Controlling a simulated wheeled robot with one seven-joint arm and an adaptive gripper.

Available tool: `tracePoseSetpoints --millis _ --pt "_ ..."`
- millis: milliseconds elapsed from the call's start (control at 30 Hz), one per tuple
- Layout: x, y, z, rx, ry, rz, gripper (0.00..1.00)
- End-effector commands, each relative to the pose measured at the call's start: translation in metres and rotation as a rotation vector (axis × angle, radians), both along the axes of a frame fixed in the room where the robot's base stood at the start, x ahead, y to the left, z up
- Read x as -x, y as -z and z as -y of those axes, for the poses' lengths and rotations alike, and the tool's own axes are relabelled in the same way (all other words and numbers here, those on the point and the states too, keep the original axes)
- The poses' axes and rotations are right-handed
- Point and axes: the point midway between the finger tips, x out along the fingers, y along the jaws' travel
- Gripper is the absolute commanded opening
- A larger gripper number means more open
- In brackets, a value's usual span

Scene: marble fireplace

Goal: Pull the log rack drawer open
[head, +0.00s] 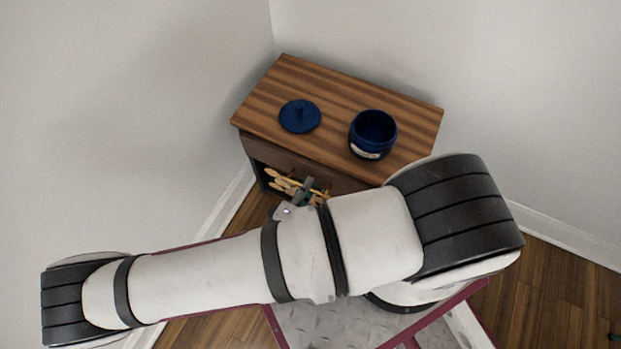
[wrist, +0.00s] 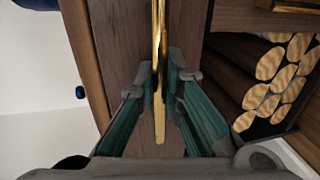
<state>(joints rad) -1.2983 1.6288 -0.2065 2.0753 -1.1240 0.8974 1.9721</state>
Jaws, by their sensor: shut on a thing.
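The log rack is a wooden cabinet (head: 345,92) with a striped brown top, standing in the corner in the head view. Its drawer front (head: 285,157) lies just under the top and looks flush with the cabinet. In the wrist view the drawer front (wrist: 120,45) is a brown wood panel with a long gold bar handle (wrist: 159,25). My gripper (wrist: 162,78) is shut on this handle, one finger on each side of it. In the head view my gripper (head: 305,190) is at the cabinet front, partly hidden by my arm.
White walls stand close behind and left.

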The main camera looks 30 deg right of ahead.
Motion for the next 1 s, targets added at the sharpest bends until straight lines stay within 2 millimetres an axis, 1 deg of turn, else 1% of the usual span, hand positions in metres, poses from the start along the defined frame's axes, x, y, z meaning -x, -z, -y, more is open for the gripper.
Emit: tracePoseSetpoints --millis 33,300,500,600,733,833,1000 --pt "0.006 0.001 -0.01 -0.007 -0.004 -0.003 0.0" --pt "0.043 0.002 -0.061 -0.008 -0.003 -0.001 0.0" --pt "0.066 0.002 -0.092 -0.006 -0.003 -0.001 0.0" --pt "0.075 0.002 -0.105 -0.005 -0.004 -0.002 0.0" --pt "0.083 0.001 -0.115 -0.003 -0.002 -0.002 0.0" --pt "0.086 0.001 -0.12 -0.004 -0.002 -0.001 0.0" --pt "0.088 0.001 -0.122 -0.004 -0.001 -0.001 0.0"
